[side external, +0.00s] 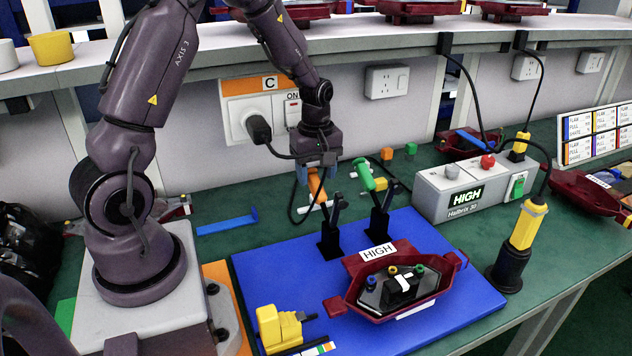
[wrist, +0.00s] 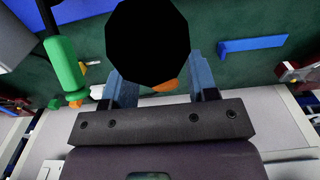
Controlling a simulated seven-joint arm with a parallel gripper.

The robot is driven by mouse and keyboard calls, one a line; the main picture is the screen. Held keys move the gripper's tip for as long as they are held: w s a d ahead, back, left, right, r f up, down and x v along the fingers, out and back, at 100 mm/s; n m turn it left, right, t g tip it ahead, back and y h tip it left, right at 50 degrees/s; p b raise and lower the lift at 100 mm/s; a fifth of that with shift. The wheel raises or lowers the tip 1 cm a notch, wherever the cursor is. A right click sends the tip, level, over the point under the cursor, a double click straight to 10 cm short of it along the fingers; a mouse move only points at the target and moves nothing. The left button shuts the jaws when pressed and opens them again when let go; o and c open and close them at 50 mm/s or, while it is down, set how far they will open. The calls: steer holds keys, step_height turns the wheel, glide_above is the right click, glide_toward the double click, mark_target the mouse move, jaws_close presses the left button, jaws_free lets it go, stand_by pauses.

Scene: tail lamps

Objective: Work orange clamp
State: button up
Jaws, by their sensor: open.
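The orange clamp handle (side external: 317,186) stands steeply tilted, next to the black clamp post (side external: 330,240) at the back edge of the blue board (side external: 275,270). My gripper (side external: 310,178) points down over it, its blue fingers open around the upper part of the handle; I cannot tell if they touch it. In the wrist view a black round shape hides most of the space between the fingers (wrist: 160,92); a bit of orange (wrist: 168,86) shows below it. The green clamp handle (side external: 364,175) is just right; it also shows in the wrist view (wrist: 64,66). A dark red lamp housing (side external: 375,300) lies on the board.
A grey HIGH tester box (side external: 460,190) stands right of the board. A yellow and black probe (side external: 525,230) stands at the board's right corner. Yellow blocks (side external: 280,325) sit front left. A blue bar (side external: 227,221) lies behind. A black plug and cable (side external: 259,128) hang behind my gripper.

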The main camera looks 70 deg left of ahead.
mark_target(319, 188)
steer(key=shift+f, duration=1.4)
jaws_close()
steer(key=shift+d+r, duration=0.15)
steer(key=shift+r, duration=0.05)
steer(key=shift+d+r+y, duration=0.4)
steer(key=shift+d+y, duration=0.1)
steer(key=shift+y, duration=0.45)
steer(key=shift+d+r+y, duration=0.4)
steer(key=shift+d+y, duration=0.05)
steer(key=shift+y, duration=0.5)
steer(key=shift+d+r+y, duration=0.3)
steer(key=shift+d+y, duration=0.25)
steer(key=shift+y, duration=0.35)
steer(key=shift+d+r+y, duration=0.25)
steer(key=shift+d+y, duration=0.25)
steer(key=shift+y, duration=0.4)
jaws_free()
